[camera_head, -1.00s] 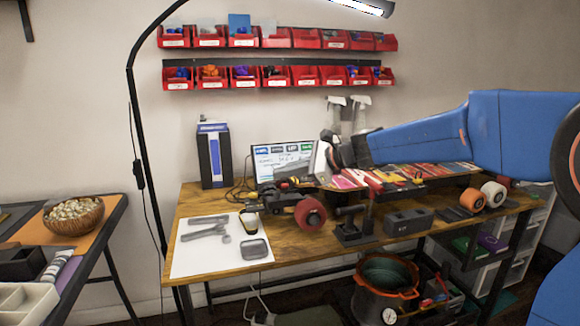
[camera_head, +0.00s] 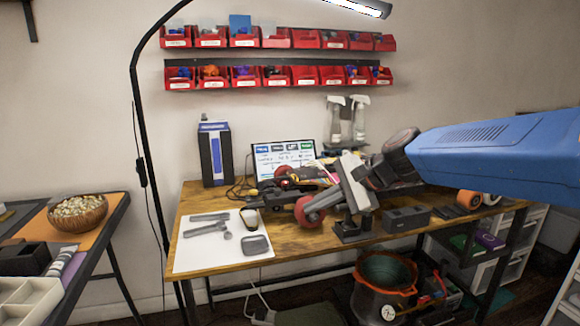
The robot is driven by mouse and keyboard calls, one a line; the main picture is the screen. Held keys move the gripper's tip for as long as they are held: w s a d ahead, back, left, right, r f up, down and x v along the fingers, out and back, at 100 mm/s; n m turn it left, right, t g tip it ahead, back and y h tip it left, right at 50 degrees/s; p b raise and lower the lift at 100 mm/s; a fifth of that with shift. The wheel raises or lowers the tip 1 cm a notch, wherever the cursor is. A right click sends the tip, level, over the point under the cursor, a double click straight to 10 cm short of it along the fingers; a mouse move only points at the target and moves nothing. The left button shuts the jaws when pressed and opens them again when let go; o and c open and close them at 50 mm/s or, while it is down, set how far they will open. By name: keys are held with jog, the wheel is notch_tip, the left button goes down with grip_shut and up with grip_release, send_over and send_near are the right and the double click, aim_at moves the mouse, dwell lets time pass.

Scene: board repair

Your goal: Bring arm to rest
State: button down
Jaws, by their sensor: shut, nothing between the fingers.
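My arm comes in from the right edge as a blue link. Its dark wrist joint leads to my gripper (camera_head: 343,182), a grey-white block over the workbench (camera_head: 215,278). The gripper is shut and empty, and its fingertips are hard to make out against the clutter behind. It hangs in front of a skateboard with a red wheel (camera_head: 311,209); I cannot tell how near it is. The gripper and wrist hide part of the board and tools behind.
A white mat (camera_head: 190,257) with grey tools lies on the left of the bench. A black vise (camera_head: 350,232) and a dark grey block (camera_head: 407,219) stand near the front edge. A laptop (camera_head: 283,155) and spray bottles (camera_head: 358,118) are behind. A lamp pole (camera_head: 143,120) rises left.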

jog(key=s+d+f+n+h, duration=0.4)
jog(key=s+d+f, duration=0.3)
jog(key=s+d, duration=0.4)
jog(key=s+d+f+n+h, duration=0.5)
jog(key=s+d+f+n, duration=0.2)
jog(key=s+d, duration=0.4)
jog(key=s, duration=0.4)
jog(key=shift+d, duration=0.4)
jog(key=shift+a, duration=0.1)
dwell(1.0)
